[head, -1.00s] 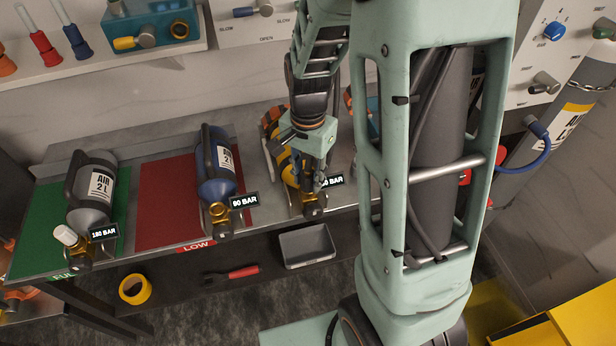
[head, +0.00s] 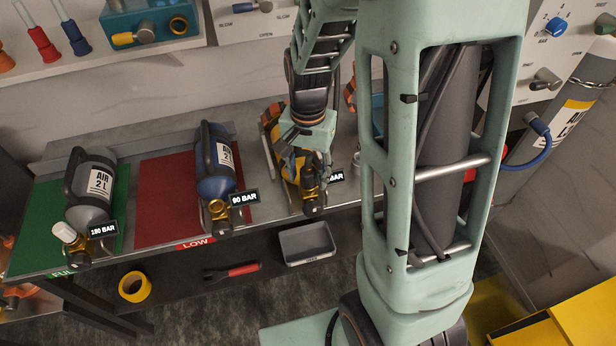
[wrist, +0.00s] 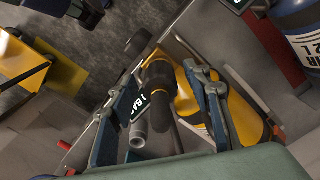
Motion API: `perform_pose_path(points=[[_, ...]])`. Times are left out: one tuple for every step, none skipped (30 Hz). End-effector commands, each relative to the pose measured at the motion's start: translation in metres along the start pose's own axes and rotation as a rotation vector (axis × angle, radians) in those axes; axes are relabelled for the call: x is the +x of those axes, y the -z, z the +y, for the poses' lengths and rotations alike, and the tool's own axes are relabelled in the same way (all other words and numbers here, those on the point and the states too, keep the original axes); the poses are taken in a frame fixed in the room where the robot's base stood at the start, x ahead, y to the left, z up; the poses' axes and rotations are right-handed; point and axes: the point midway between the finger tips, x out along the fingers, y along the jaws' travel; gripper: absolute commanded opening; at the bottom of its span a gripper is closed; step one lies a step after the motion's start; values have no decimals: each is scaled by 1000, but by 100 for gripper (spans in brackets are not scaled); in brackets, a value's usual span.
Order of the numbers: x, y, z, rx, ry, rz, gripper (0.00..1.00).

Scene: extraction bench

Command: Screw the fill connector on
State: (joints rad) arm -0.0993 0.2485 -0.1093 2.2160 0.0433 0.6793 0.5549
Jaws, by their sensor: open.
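A yellow cylinder (head: 284,165) lies on the bench under my gripper, with its brass valve (head: 308,194) toward the front edge. In the wrist view the yellow cylinder (wrist: 243,115) lies beyond my right finger, and its black valve end (wrist: 158,75) shows between the fingers. My gripper (wrist: 162,78) is open, one finger on each side of the valve; I cannot tell whether they touch it. A short grey tubular fitting (wrist: 138,134), possibly the fill connector, shows by the left finger. My gripper (head: 320,182) partly hides the cylinder and its pressure label in the head view.
A blue cylinder (head: 214,165) marked 90 BAR lies on the red mat (head: 165,215). A grey cylinder (head: 92,190) marked 180 BAR lies on the green mat (head: 45,235). A grey tray (head: 308,258), a red-handled tool (head: 240,269) and yellow tape (head: 134,287) are on the lower shelf.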

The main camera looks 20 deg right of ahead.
Motion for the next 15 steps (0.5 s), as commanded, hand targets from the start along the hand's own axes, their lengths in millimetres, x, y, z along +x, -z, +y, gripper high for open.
perform_pose_path(points=[[1,1,0,-56,1,1,45],[1,1,0,-94,1,2,45],[1,1,0,-144,1,2,45],[1,1,0,-182,1,2,45],[1,1,0,-219,1,2,45],[0,1,0,-267,1,1,45],[0,1,0,-304,1,1,45],[0,1,0,-340,1,1,45],[0,0,0,-391,1,1,45],[0,0,0,-428,1,1,45],[0,0,0,-464,0,1,45],[0,0,0,-512,0,1,45],[0,0,0,-550,0,1,45],[0,0,0,-587,0,1,45],[0,0,0,-635,0,1,45]])
